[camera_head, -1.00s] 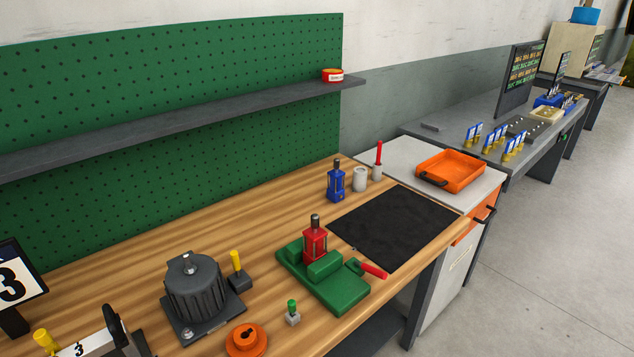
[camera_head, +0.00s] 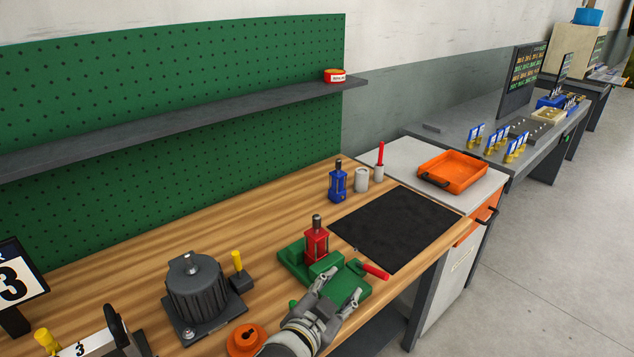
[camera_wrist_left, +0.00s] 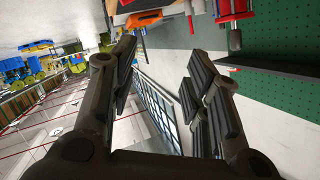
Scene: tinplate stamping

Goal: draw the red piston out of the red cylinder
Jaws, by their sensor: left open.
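The red cylinder (camera_head: 316,247) stands upright in the green vise (camera_head: 348,290) on the wooden bench. The red piston's dark knob (camera_head: 317,220) sticks up from its top; the rest of the piston is hard to make out. My left gripper (camera_head: 343,285) is in front of the cylinder, over the near part of the vise and apart from the knob. It is open and empty. Its open fingers (camera_wrist_left: 158,88) also show in the left wrist view, with red parts at the top edge that I cannot identify surely. My right gripper is not in view.
A blue cylinder (camera_head: 338,183), a grey cup (camera_head: 362,180) and a red rod in a holder (camera_head: 379,165) stand behind. A black mat (camera_head: 395,230) lies clear at the right. A dark motor-like housing (camera_head: 195,285) and an orange round part (camera_head: 246,341) stand left.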

